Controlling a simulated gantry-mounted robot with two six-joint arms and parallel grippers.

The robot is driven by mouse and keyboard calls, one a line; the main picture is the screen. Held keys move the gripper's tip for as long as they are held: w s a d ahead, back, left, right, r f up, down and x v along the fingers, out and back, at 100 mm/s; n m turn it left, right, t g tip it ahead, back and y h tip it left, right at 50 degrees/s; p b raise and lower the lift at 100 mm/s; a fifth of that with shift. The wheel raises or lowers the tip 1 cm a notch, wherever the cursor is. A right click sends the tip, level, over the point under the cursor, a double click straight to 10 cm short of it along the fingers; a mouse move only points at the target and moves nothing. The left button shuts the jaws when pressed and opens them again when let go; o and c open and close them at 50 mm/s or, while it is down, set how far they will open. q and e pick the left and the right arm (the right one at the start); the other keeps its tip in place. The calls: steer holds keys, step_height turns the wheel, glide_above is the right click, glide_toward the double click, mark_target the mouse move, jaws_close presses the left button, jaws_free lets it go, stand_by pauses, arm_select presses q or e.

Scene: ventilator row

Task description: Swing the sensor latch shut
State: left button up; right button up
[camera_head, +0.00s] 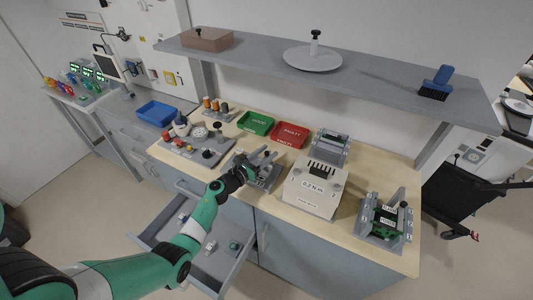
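My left gripper (250,170) is at the grey fixture (266,180) near the middle of the bench. Its arm comes in from the lower left and covers part of that fixture. A raised grey bar, perhaps the latch arm (268,157), stands up from the fixture close to the gripper. The fingertips are small and blend with the grey fixture, so I cannot tell whether they are open, or whether they touch the bar. No label shows which part is the sensor latch. My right gripper is not in view.
A white box (311,187) stands right of the fixture. A second fixture (384,222) with a green board and raised lever is at the right end. Green (256,122) and red (290,134) bins are behind. A drawer (200,262) is open below. A shelf (370,72) overhangs the bench.

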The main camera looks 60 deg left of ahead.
arm_select(q)
steer(key=p+v, duration=0.2)
steer(key=v, duration=0.9)
steer(key=shift+s, duration=0.35)
